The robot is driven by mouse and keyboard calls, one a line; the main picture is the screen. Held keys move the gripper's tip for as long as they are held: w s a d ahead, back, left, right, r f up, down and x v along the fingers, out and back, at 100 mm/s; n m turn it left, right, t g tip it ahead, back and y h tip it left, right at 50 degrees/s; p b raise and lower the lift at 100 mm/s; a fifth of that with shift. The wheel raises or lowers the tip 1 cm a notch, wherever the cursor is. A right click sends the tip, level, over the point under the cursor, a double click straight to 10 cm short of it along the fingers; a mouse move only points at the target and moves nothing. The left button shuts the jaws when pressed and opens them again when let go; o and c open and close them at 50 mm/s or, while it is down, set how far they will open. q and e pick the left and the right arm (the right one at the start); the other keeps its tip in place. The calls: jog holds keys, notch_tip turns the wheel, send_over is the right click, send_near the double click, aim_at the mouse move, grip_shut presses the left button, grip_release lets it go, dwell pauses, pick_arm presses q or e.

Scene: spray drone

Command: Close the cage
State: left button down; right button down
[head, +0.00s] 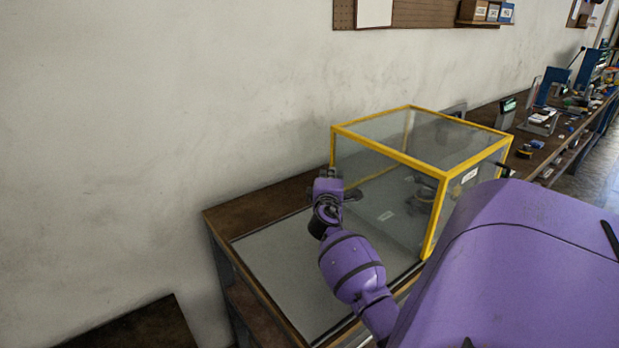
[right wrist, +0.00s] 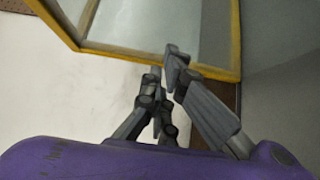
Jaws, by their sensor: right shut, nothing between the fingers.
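The cage (head: 394,155), a box with a yellow frame and clear grey panels, stands on the bench. Its yellow frame (right wrist: 160,59) also crosses the top of the right wrist view. My right gripper (head: 353,195) is at the cage's near left side, with its fingers toward the cage. In the right wrist view the right gripper (right wrist: 172,62) is shut and empty, its tips overlapping the frame's lower edge. I cannot tell whether they touch it. How far the cage's door stands open is unclear, as my arm hides part of the near side. My left gripper is out of view.
The bench top (head: 270,268) is bare in front of and left of the cage. A plain wall (head: 150,120) runs behind the bench. A cluttered workbench (head: 560,125) with small tools and devices extends to the back right. A dark handle (head: 505,169) juts from the cage's right side.

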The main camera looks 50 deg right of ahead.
aim_at(340, 168)
jog(key=shift+s+d+f, duration=0.1)
jog(key=shift+s+d, duration=0.1)
jog(key=shift+d, duration=0.45)
jog(key=shift+s+d, duration=0.15)
jog(key=shift+d, duration=0.45)
jog(key=shift+s+d, duration=0.1)
jog(key=shift+d, duration=0.35)
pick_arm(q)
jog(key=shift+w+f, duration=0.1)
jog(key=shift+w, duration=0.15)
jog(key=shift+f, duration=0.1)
pick_arm(e)
jog(key=shift+r, duration=0.2)
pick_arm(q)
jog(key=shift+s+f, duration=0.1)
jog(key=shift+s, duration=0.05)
